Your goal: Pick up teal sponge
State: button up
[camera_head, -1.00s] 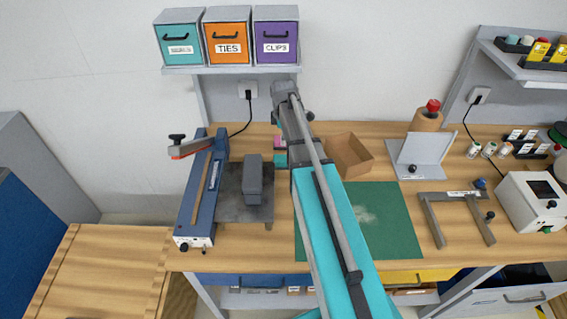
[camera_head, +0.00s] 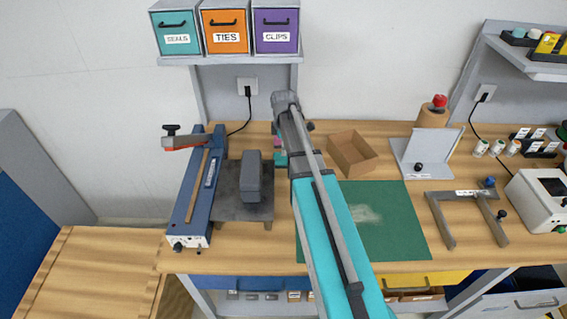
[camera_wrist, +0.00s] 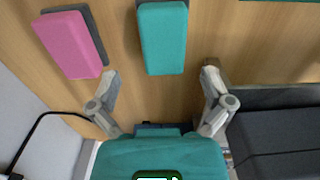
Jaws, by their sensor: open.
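The teal sponge (camera_wrist: 163,38) is a rounded block with a grey layer along one edge, lying on the wooden bench at the top middle of the wrist view. In the head view only a small part of the teal sponge (camera_head: 281,160) shows beside my arm. My gripper (camera_wrist: 160,70) is open and empty, its two fingers apart on either side of the sponge's near end. I cannot tell the height between fingers and bench.
A pink sponge (camera_wrist: 72,44) lies left of the teal one, close to the left finger. A dark grey block on a plate (camera_head: 252,180) stands to the right in the wrist view. A cardboard box (camera_head: 353,154) and green mat (camera_head: 395,225) are on the bench.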

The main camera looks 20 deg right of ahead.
aim_at(284, 160)
jog(key=shift+f, duration=0.15)
jog(key=shift+s+f+b, duration=0.15)
jog(key=shift+f+b, duration=2.35)
jog(key=shift+b, duration=0.1)
jog(key=c, duration=1.1)
jog(key=shift+r, duration=0.15)
